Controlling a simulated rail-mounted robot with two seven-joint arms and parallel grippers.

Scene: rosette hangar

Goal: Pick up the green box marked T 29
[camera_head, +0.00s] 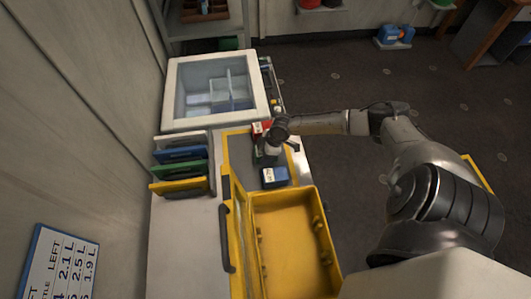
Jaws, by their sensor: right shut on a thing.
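My right gripper (267,156) reaches in from the right over a grey mat with a yellow edge. It is shut on a dark green box (260,160), which is mostly hidden under the gripper. No marking on this box is readable from here. I cannot tell whether the box is touching the mat or raised. My left gripper is not in view.
A red box (261,128) stands just behind the gripper and a blue box (275,178) just in front. An open yellow case (290,240) is at the front. Coloured upright panels (180,168) stand left; a white-rimmed cooler (168,95) is behind.

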